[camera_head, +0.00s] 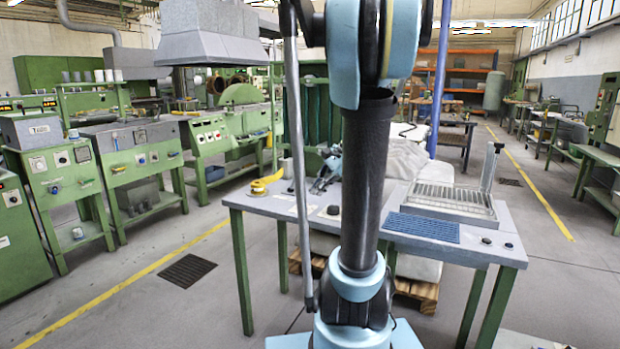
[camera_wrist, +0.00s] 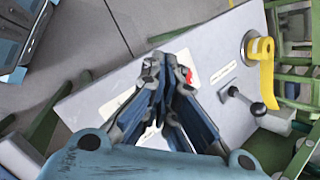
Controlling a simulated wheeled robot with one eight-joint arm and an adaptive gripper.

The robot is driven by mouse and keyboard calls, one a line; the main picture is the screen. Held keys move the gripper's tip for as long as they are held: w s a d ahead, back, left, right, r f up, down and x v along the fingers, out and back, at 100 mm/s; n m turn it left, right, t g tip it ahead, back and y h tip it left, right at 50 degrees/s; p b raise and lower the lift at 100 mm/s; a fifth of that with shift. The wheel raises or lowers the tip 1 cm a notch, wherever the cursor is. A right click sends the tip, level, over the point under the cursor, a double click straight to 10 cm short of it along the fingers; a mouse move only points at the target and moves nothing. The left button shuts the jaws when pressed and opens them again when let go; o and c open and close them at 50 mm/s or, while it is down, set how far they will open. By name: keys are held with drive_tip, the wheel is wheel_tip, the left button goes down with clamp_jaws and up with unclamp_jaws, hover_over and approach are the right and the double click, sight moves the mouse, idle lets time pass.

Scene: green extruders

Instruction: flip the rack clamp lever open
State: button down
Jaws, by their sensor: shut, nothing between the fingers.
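A small red patch (camera_wrist: 188,75) shows beside the fingertips, mostly hidden. In the head view my gripper (camera_head: 326,172) is small, over the left part of the table, partly hidden by my arm.
A yellow tape roll (camera_head: 262,186) lies at the table's left end; it also shows in the wrist view (camera_wrist: 265,62). On the right of the table (camera_head: 470,253) are a slatted metal tray (camera_head: 450,210) with an upright bar (camera_head: 490,165), a blue mat (camera_head: 424,227) and dark knobs (camera_head: 508,246).

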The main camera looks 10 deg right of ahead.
drive_tip(key=w+d+r+m+t+y, duration=0.1)
drive_tip(key=w+d+m+y, duration=0.1)
drive_tip(key=w+d+m, duration=0.2)
drive_tip(key=w+d+r+m+t+y, duration=0.1)
drive_tip(key=w+d+m, duration=0.3)
drive_tip(key=w+d, duration=0.3)
drive_tip(key=w, duration=0.5)
drive_tip(key=shift+d+r+m+y, duration=0.25)
drive_tip(key=shift+d+m+y, duration=0.05)
drive_tip(key=shift+d+y, duration=0.1)
approach(294, 181)
drive_tip(key=d+f, duration=0.1)
drive_tip(key=s+d+f, duration=0.1)
drive_tip(key=d, duration=0.1)
drive_tip(key=shift+f, duration=0.35)
drive_tip(key=a, duration=0.1)
drive_tip(key=w+a, duration=0.1)
drive_tip(key=a, duration=0.1)
drive_tip(key=shift+w+r, duration=0.1)
drive_tip(key=shift+w+a+r, duration=0.1)
drive_tip(key=shift+w+a, duration=0.2)
drive_tip(key=shift+a, duration=0.25)
